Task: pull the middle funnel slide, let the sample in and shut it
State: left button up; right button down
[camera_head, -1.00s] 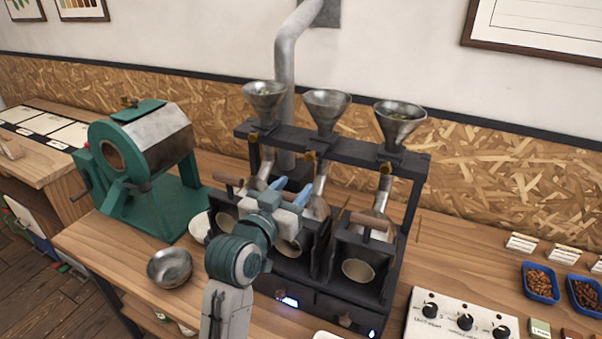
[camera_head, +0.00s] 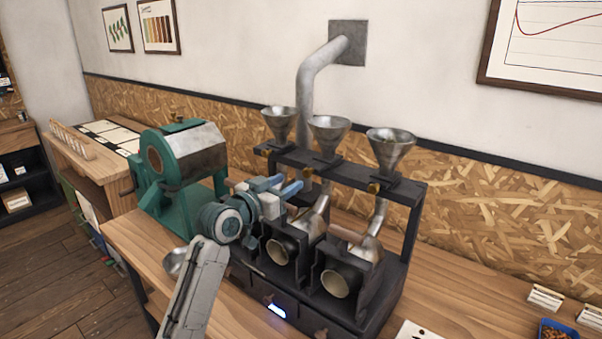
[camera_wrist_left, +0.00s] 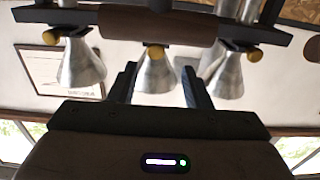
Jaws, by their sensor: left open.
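The sample roaster (camera_head: 395,270) carries a row of metal funnels on a dark rail. The middle funnel (camera_head: 328,133) also shows in the left wrist view (camera_wrist_left: 155,76), where the picture is upside down. Its slide has a round brass knob (camera_wrist_left: 155,53). My left gripper (camera_head: 281,186) is open and empty, its fingers in front of the rail, below and left of the middle funnel. In the left wrist view, the knob appears between the finger lines, apart from both fingers. My right gripper is not in view.
The left funnel (camera_head: 281,122) and right funnel (camera_head: 390,148) stand close on either side, with similar knobs.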

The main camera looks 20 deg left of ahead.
aim_at(305, 173)
pick_arm(q)
jog(key=p+x, duration=0.1)
jog(key=x, duration=0.5)
jog(key=shift+s+d+r+p, duration=0.15)
jog(key=shift+d+r+p, duration=0.1)
jog(key=shift+d+p, duration=0.1)
jog(key=shift+w+f, duration=0.2)
jog(key=shift+w, duration=0.25)
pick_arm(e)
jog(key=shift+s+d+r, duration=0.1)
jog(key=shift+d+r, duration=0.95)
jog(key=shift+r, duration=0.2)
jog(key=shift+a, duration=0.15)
